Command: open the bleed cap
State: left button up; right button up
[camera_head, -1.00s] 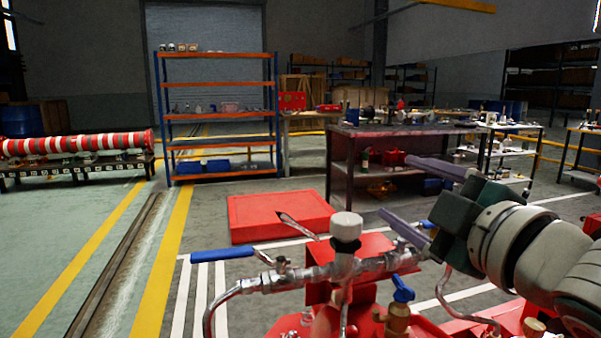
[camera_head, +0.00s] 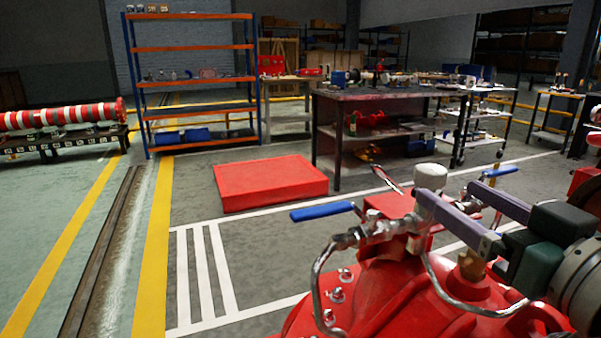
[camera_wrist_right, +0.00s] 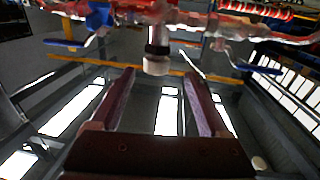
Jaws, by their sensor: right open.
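The bleed cap is a small white cylinder (camera_head: 432,176) on top of the chrome pipework, on the red pump body. It also shows in the right wrist view (camera_wrist_right: 156,66), at the top middle. My right gripper (camera_head: 446,194) comes in from the right with its two purple fingers apart and empty. In the right wrist view the fingertips (camera_wrist_right: 157,75) stand either side of the cap, which lies around tip level. I cannot tell whether either finger touches it. In the head view the near finger crosses the fitting just below the cap. My left gripper is not in view.
A blue-handled valve lever (camera_head: 322,212) sticks out left of the cap, and another blue handle (camera_head: 498,171) lies to its right. Curved chrome pipes (camera_head: 318,272) run close below. A red box (camera_head: 270,184) lies on the floor behind, and a workbench (camera_head: 385,95) stands further back.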

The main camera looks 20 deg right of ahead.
aim_at(416, 168)
jog(key=shift+w, duration=0.25)
jog(key=w, duration=0.6)
jog(key=w+d+b, duration=0.1)
jog(key=w, duration=0.2)
jog(key=shift+w, duration=0.1)
grip_shut()
